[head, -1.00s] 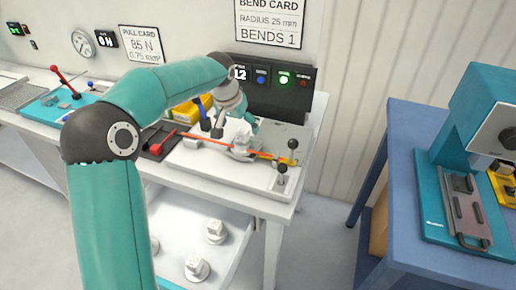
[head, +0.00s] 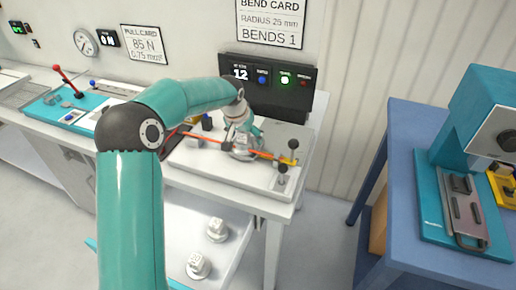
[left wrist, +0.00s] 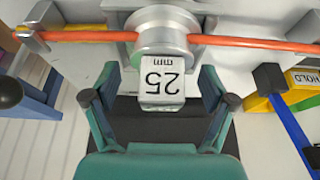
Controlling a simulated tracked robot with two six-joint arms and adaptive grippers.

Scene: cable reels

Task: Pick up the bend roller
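The bend roller (left wrist: 167,35) is a silver spool with a white tab reading "25 mm", upside down in the left wrist view. In the head view the roller (head: 243,150) sits on the bending plate, partly hidden by my gripper. An orange cable (left wrist: 255,43) runs across at the roller, showing on both sides of it. My left gripper (left wrist: 158,100) is open, with its fingertips on either side of the tab and apart from it. In the head view the left gripper (head: 238,135) is over the roller. My right gripper is not in view.
A blue lever (left wrist: 290,125) and a yellow block (left wrist: 295,88) lie right of the gripper in the wrist view. Two similar rollers (head: 217,230) are on the lower shelf. A control box (head: 268,82) stands behind.

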